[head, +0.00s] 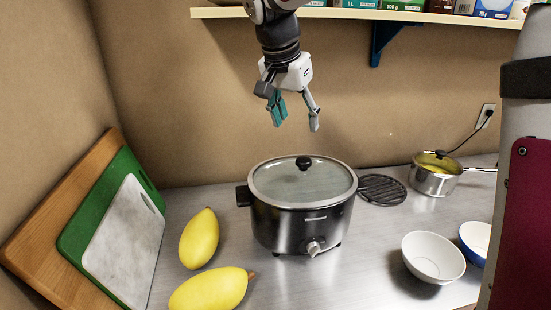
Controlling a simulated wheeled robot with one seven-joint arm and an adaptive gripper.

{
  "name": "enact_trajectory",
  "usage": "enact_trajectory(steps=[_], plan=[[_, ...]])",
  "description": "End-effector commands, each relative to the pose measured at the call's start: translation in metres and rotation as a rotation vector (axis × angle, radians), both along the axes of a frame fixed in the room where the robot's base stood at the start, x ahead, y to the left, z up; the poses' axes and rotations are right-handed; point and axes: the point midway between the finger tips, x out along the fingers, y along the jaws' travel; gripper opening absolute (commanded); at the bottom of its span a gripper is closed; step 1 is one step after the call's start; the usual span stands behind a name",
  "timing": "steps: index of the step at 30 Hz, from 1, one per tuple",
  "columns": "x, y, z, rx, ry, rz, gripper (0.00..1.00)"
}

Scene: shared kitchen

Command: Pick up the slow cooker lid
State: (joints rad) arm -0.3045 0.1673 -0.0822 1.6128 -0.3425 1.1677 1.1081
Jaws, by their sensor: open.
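The slow cooker (290,221) stands on the metal counter near the middle of the head view. It has a dark body, a side handle and a front knob. Its glass lid (275,182) lies on top, with a steel rim and a black knob (303,162) at its centre. My gripper (295,125) hangs above the lid, pointing down. Its fingers are spread and empty, and it appears clear of the lid's knob.
Yellow squashes (199,238) lie to the left, beside leaning boards (129,236). A black trivet (382,189), a lidded saucepan (435,180) and a white bowl (432,256) are to the right. A shelf (350,13) runs along the wall above.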

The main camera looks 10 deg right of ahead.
Motion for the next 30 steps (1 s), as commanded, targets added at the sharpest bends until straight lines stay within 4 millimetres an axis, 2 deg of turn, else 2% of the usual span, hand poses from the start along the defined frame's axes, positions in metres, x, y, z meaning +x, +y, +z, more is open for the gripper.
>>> enact_trajectory(steps=[5,12,23,30], plan=[[0.008,-0.005,-0.019,-0.003,0.002,-0.01,0.59],[0.019,-0.017,-0.061,-0.002,0.002,-0.009,0.59],[0.028,-0.025,-0.088,-0.001,0.001,-0.008,0.59],[0.04,-0.034,-0.118,-0.002,0.0,-0.007,0.59]])
